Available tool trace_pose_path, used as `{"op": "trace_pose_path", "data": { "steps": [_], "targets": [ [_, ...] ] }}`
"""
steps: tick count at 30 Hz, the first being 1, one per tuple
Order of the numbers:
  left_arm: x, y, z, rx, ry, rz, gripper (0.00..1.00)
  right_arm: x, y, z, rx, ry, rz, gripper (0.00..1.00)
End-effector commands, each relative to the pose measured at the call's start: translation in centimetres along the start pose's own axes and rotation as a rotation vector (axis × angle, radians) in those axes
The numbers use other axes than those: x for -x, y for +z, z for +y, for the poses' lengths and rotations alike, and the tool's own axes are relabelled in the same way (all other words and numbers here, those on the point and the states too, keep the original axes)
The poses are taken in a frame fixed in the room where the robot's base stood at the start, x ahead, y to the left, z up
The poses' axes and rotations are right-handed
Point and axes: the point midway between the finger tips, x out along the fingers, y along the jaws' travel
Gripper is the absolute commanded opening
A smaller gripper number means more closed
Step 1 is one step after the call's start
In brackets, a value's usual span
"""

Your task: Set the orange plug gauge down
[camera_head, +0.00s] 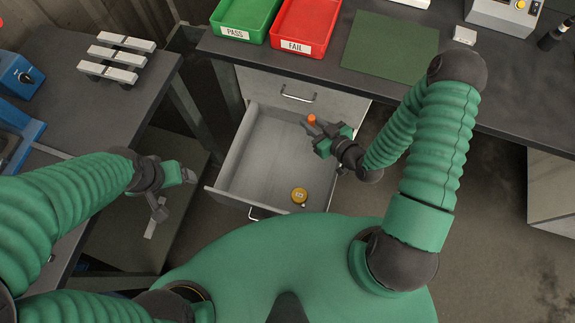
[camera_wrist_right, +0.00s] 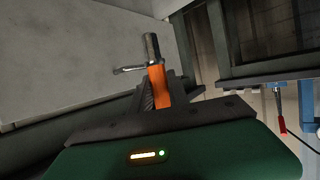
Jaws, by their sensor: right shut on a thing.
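The orange plug gauge (camera_wrist_right: 159,82) is upright in the right wrist view, with a grey metal end pointing up. In the head view a small orange part of it (camera_head: 312,120) shows at my right gripper (camera_head: 317,128). My right gripper is shut on the gauge and holds it over the right side of the open drawer (camera_head: 240,160). Its fingers partly hide the gauge. My left gripper (camera_head: 173,190) is apart from it, left of the drawer, and looks open with nothing between its fingers.
A green PASS bin (camera_head: 245,18), a red FAIL bin (camera_head: 305,27) and a green mat (camera_head: 390,45) are on the bench above. Metal bars (camera_head: 117,58) lie on the left table.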

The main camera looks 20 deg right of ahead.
Motion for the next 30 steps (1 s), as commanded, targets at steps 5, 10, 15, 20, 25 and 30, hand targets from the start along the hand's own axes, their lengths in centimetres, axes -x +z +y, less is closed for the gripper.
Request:
{"op": "trace_pose_path", "data": {
  "steps": [5, 10, 15, 20, 25, 30],
  "targets": [
    [-11.5, 2.7, 0.0, 0.000, 0.000, 0.000, 0.81, -7.3, 8.6, -0.1, -0.021, 0.068, 0.002, 0.00],
    [-19.6, 4.6, 0.0, 0.000, 0.000, 0.001, 0.81, -12.9, 14.0, -0.5, -0.050, 0.138, 0.004, 0.00],
    [-25.8, 6.0, 0.0, 0.000, 0.000, 0.001, 0.81, -16.9, 17.8, -1.2, -0.079, 0.201, 0.002, 0.00],
    [-27.9, 6.5, 0.0, 0.000, 0.000, 0.001, 0.81, -18.4, 18.8, -1.7, -0.093, 0.234, 0.000, 0.00],
    [-29.7, 6.9, 0.0, 0.000, 0.000, 0.002, 0.81, -19.6, 21.8, -1.8, -0.098, 0.242, -0.005, 0.00],
    [-31.1, 7.2, 0.0, 0.000, 0.000, 0.001, 0.81, -20.7, 24.5, -1.8, -0.096, 0.241, -0.003, 0.00]
  ]
}}
